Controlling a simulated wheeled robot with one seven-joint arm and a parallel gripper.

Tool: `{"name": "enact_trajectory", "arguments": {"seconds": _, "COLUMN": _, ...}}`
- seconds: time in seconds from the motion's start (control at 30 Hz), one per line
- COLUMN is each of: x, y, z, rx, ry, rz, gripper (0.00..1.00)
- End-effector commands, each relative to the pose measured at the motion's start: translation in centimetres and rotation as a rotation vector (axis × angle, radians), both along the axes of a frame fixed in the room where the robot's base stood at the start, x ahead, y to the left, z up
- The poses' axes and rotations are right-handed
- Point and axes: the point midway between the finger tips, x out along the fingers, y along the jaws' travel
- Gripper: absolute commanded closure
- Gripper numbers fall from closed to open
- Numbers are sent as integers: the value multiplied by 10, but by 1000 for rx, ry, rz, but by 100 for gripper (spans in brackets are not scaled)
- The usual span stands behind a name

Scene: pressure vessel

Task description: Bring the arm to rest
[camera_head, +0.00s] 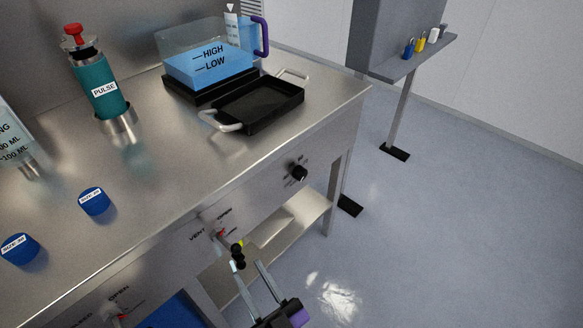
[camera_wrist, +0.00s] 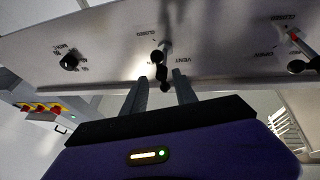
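My gripper (camera_head: 246,264) is in front of the bench's front panel, low in the head view. Its two fingers are apart, with nothing held between them. In the wrist view, my gripper (camera_wrist: 161,77) has its fingers pointing at the panel, one on each side of the black-knobbed vent lever (camera_wrist: 158,57). The vent lever (camera_head: 236,248) also shows in the head view, just beyond the fingertips. I cannot tell whether a finger touches it.
The steel bench (camera_head: 165,195) holds a teal PULSE cylinder (camera_head: 103,88), a black tray (camera_head: 262,104), a blue-filled tank (camera_head: 210,66) and blue caps (camera_head: 94,201). A black knob (camera_head: 299,172) and another lever (camera_head: 116,313) sit on the panel. Floor (camera_head: 440,220) at right is clear.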

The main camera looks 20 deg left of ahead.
Motion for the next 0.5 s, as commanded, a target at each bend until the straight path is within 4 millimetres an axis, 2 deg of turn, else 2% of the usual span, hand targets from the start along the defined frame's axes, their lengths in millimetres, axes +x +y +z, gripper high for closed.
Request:
{"name": "enact_trajectory", "arguments": {"seconds": 0.17, "x": -1, "y": -5, "z": -1, "rx": -2, "ry": 5, "rz": -11, "gripper": 66}}
{"name": "enact_trajectory", "arguments": {"seconds": 0.27, "x": -4, "y": -25, "z": -6, "rx": -8, "ry": 26, "rz": -56, "gripper": 66}}
{"name": "enact_trajectory", "arguments": {"seconds": 0.37, "x": -12, "y": -62, "z": -14, "rx": -21, "ry": 67, "rz": -143, "gripper": 66}}
{"name": "enact_trajectory", "arguments": {"seconds": 0.5, "x": -31, "y": -129, "z": -21, "rx": -53, "ry": 141, "rz": -299, "gripper": 66}}
